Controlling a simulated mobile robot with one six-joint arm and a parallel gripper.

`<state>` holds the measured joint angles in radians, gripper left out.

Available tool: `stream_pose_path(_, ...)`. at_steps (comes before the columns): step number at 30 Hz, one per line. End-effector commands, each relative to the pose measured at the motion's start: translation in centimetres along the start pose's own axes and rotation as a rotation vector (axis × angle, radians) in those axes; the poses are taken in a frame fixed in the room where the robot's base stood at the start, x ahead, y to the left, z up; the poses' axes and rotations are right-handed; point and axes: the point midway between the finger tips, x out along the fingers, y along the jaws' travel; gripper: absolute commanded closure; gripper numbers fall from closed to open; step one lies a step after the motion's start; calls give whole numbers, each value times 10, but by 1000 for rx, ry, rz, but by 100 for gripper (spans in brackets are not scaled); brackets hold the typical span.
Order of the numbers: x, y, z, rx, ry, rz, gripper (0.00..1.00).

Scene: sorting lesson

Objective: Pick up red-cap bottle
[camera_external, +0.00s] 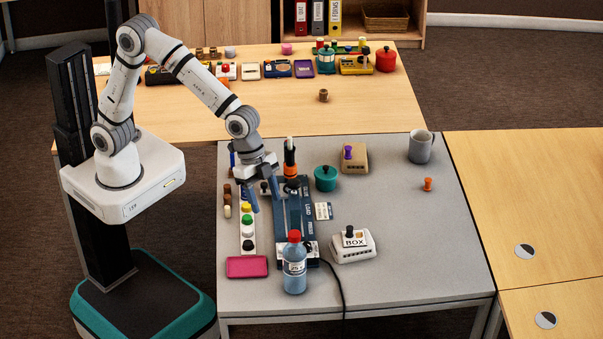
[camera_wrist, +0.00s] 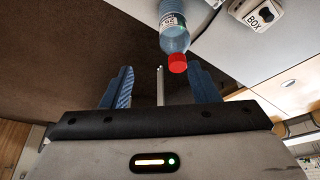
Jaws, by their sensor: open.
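The red-cap bottle (camera_external: 294,267) stands upright near the front edge of the grey table (camera_external: 400,290). It is clear blue with a white label and a red cap. In the wrist view the bottle (camera_wrist: 173,32) appears with its red cap pointing toward my gripper, beyond the fingertips and a little right of the middle. My gripper (camera_external: 264,194) is over the left part of the grey table, behind and left of the bottle, apart from it. Its two blue fingers (camera_wrist: 158,80) are spread with nothing between them.
A strip of coloured buttons (camera_external: 247,235) lies near the left edge. The table's front right is clear.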

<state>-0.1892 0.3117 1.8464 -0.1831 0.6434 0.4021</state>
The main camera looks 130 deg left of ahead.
Motion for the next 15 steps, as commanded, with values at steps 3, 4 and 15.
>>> stream_pose_path(3,23,-21,-22,5,13,-4,45)
stream_pose_path(4,28,-25,-26,7,16,-5,45)
stream_pose_path(15,64,-36,-38,13,27,-9,45)
